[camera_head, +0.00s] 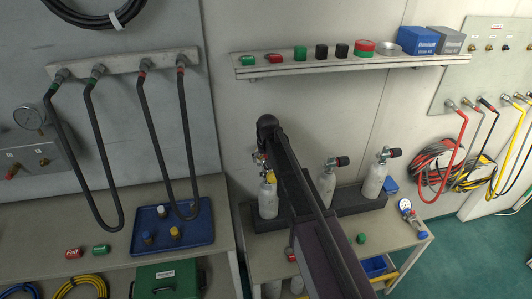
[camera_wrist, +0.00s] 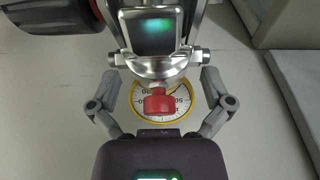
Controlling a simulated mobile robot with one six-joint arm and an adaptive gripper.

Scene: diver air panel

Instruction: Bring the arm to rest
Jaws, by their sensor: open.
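My dark arm (camera_head: 310,210) reaches up from the bottom of the head view to a bent joint above the bench. My gripper (camera_wrist: 158,72) shows in the wrist view with its two grey fingers apart; in the head view it is hidden behind the arm. In front of it are a metal fitting (camera_wrist: 155,66), a red knob (camera_wrist: 158,104) and a round yellow-rimmed gauge (camera_wrist: 182,102). The fitting lies between the fingers; I cannot tell whether they touch it. The left cylinder (camera_head: 268,203) stands close to the arm, its top partly hidden.
Two more cylinders (camera_head: 327,190) (camera_head: 375,182) stand in the dark rack (camera_head: 345,201). A shelf (camera_head: 350,66) with small parts hangs above. Black hoses (camera_head: 102,150) hang at the left over a blue tray (camera_head: 150,243). A gauge regulator (camera_head: 406,206) lies at the bench's right end.

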